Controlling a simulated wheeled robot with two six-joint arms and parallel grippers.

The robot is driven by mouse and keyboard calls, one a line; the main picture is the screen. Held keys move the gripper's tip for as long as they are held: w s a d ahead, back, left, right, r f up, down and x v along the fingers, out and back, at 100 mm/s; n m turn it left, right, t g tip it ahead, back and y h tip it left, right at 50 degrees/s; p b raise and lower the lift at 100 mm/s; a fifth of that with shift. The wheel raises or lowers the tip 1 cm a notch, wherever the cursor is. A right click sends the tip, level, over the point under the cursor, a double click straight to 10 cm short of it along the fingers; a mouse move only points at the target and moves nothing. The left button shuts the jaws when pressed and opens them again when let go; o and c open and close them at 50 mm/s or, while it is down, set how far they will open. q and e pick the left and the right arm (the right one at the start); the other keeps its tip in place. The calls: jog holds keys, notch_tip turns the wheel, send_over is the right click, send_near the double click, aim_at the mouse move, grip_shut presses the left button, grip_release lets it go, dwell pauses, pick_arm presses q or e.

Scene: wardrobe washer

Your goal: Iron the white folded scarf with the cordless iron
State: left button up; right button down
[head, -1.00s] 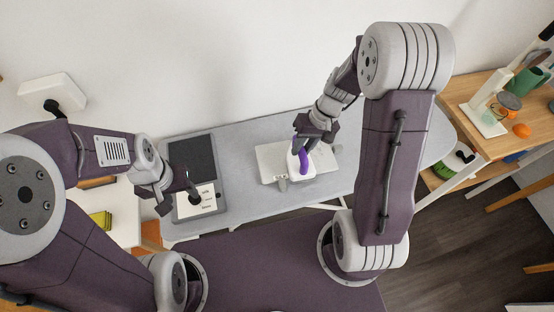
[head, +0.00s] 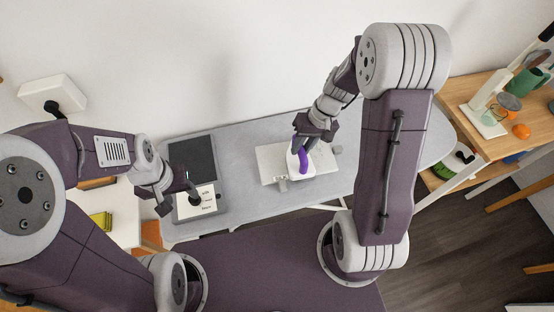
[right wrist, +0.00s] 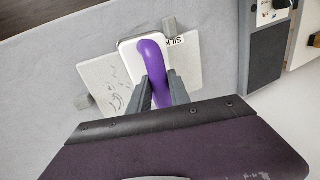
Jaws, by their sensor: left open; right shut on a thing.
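The cordless iron (head: 292,162) is white with a purple handle (head: 304,162). It stands on the white folded scarf (head: 268,157), which lies flat on the grey ironing board (head: 240,140). My right gripper (head: 306,142) is shut on the iron's handle. In the right wrist view the gripper (right wrist: 156,92) has its fingers on both sides of the purple handle (right wrist: 154,65), and the scarf (right wrist: 187,62) shows around the iron, with dark markings on its left part. My left gripper (head: 178,198) is open and empty over the left end of the board.
A dark grey pad unit (head: 192,155) with a white label panel (head: 195,203) sits at the board's left end. Small grey blocks lie at the scarf's edges (head: 282,185) (head: 337,149). A wooden shelf (head: 468,95) stands at right. The board between pad and scarf is clear.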

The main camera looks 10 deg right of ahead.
aim_at(305, 156)
jog(key=shift+s, duration=0.1)
jog(key=s+b, duration=0.1)
jog(key=s, duration=0.2)
jog(key=shift+s, duration=0.2)
jog(key=shift+w, duration=0.15)
